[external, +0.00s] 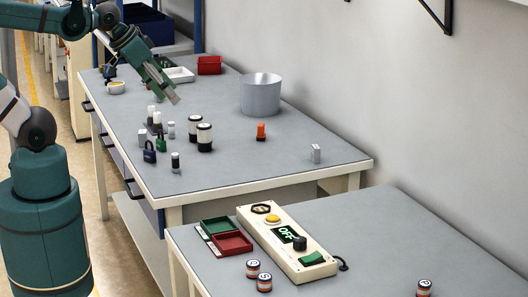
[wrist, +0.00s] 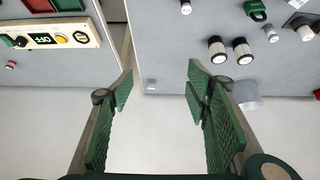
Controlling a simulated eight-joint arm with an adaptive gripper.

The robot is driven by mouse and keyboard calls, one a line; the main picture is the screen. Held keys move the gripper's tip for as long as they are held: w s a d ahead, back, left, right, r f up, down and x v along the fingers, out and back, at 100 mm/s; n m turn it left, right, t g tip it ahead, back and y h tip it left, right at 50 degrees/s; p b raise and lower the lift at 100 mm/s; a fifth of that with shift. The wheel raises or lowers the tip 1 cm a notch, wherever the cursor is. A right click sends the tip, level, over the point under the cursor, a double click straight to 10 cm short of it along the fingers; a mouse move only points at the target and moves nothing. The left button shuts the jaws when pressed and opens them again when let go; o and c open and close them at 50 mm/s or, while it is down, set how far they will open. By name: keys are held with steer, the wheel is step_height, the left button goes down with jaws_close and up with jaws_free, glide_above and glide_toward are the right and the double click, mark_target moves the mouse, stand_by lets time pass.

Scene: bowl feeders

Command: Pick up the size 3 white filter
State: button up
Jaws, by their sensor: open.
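Several white filters with black ends stand on the far table. Two larger white filters (external: 195,128) (external: 204,138) stand side by side near its middle; they also show in the wrist view (wrist: 217,50) (wrist: 242,51). Smaller white filters stand to their left, including one at the front (external: 175,162) and a short one (external: 171,130). I cannot read a size on any white filter. My gripper (external: 172,93) is above the far table, behind and left of the larger filters in the external view. In the wrist view its green-padded fingers (wrist: 160,85) are apart, with nothing between them.
A grey bucket (external: 261,97), an orange object (external: 261,132), green and dark padlocks (external: 149,154), a red bin (external: 209,65) and a white tray (external: 180,75) share the far table. The near table holds a control box (external: 287,243) and striped cans (external: 264,283). The far table's front right is mostly clear.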

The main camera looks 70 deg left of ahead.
steer(key=m+g+p, duration=0.7)
steer(key=m+p, duration=0.3)
steer(key=m, duration=0.7)
glide_above(196, 117)
steer(key=d, duration=0.1)
step_height(196, 117, down, 12)
steer(key=shift+s+d+f, duration=0.1)
steer(key=shift+f, duration=0.1)
steer(key=shift+a+f+m, duration=0.45)
steer(key=shift+f+m, duration=0.05)
steer(key=shift+f, duration=0.05)
steer(key=shift+f, duration=0.1)
steer(key=shift+f, duration=1.2)
